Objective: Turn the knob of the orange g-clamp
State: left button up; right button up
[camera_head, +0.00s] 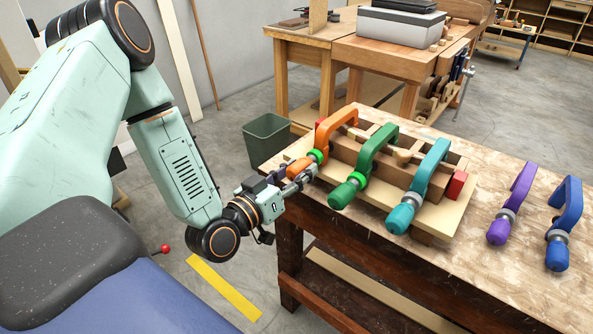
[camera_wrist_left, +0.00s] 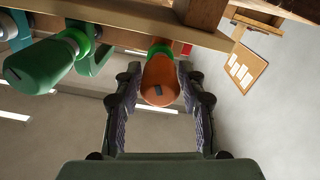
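The orange g-clamp (camera_head: 338,122) is at the left end of the wooden lamination form on the workbench, its knob toward me. My left gripper (camera_head: 303,172) is at that knob, partly covering it in the head view. In the left wrist view the orange knob (camera_wrist_left: 160,82) sits below a green collar (camera_wrist_left: 160,50). The two fingers of my left gripper (camera_wrist_left: 160,95) stand open on either side of the knob, with narrow gaps. My right gripper is in neither view.
A green clamp (camera_head: 376,150) and a teal clamp (camera_head: 428,172) sit to the right on the same form (camera_head: 445,215). Purple (camera_head: 515,200) and blue (camera_head: 566,215) clamps are farther right on the workbench (camera_head: 490,265). A grey-green bin (camera_head: 267,138) stands behind the gripper.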

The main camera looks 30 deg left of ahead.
aim_at(289, 176)
pick_arm(q)
jog(key=shift+o, duration=1.3)
jog(key=shift+s+a, duration=0.15)
jog(key=shift+s, duration=1.15)
jog(key=shift+s+a, duration=0.15)
jog(key=shift+s, duration=1.15)
jog(key=shift+s+a, duration=0.15)
jog(key=shift+s, duration=0.85)
jog(key=shift+s, duration=0.15)
jog(key=shift+d, duration=0.2)
